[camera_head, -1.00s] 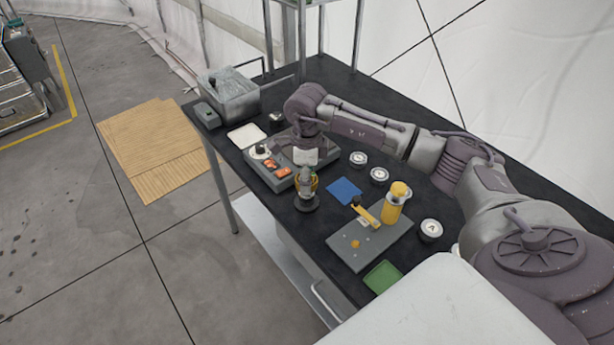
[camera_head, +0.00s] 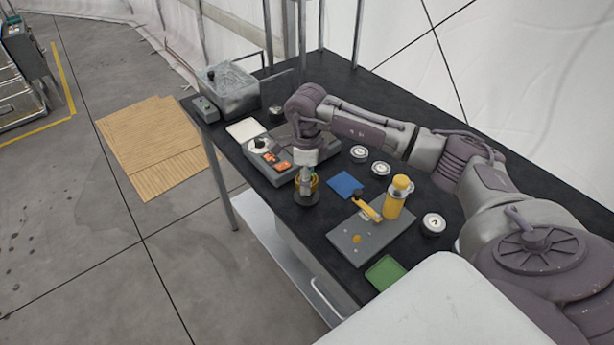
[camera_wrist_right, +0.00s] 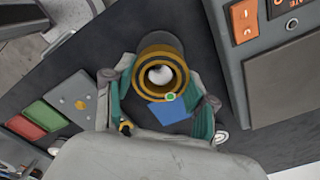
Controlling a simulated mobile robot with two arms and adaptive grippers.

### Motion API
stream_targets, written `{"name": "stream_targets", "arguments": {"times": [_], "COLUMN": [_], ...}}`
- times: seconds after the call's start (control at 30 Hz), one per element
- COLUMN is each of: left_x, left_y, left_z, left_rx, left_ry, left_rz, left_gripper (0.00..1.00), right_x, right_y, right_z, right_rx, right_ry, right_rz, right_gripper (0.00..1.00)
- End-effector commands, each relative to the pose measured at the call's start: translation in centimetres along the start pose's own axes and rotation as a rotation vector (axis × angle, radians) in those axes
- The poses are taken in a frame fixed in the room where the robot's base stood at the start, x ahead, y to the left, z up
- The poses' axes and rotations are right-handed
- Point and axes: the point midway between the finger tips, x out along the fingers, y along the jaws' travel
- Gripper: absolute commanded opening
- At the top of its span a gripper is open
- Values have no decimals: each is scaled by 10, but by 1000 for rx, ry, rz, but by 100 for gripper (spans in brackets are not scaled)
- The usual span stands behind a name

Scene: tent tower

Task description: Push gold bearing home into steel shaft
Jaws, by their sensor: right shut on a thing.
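The gold bearing (camera_head: 314,183) is a gold and dark ring at the upright steel shaft on a dark round base (camera_head: 307,200), near the table's front edge. In the right wrist view the bearing (camera_wrist_right: 146,89) surrounds the shaft's pale rounded top (camera_wrist_right: 160,75). My right gripper (camera_head: 306,181) points down over the shaft, its fingers shut on the bearing's sides. Its green-lined fingers also show in the wrist view (camera_wrist_right: 158,88). How far down the shaft the bearing sits is hidden. My left gripper is not in view.
A grey control box (camera_head: 290,174) with orange switches stands close behind the shaft.

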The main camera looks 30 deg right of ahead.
Motion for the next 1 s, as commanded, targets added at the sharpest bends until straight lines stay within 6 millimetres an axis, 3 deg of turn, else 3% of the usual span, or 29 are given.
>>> {"name": "stream_targets", "arguments": {"times": [0.27,0.3,0.43,0.77,1.0], "left_x": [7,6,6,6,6], "left_y": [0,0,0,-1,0], "left_z": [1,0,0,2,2], "left_rx": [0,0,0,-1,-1], "left_ry": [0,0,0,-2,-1], "left_rz": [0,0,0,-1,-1], "left_gripper": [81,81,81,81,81], "right_x": [7,6,6,6,-24], "right_y": [0,0,0,0,-1], "right_z": [0,0,0,0,1], "right_rx": [1,0,0,0,-1], "right_ry": [-1,-1,-1,0,-4], "right_rz": [-1,-1,-1,0,-4], "right_gripper": [23,63,84,85,85]}}
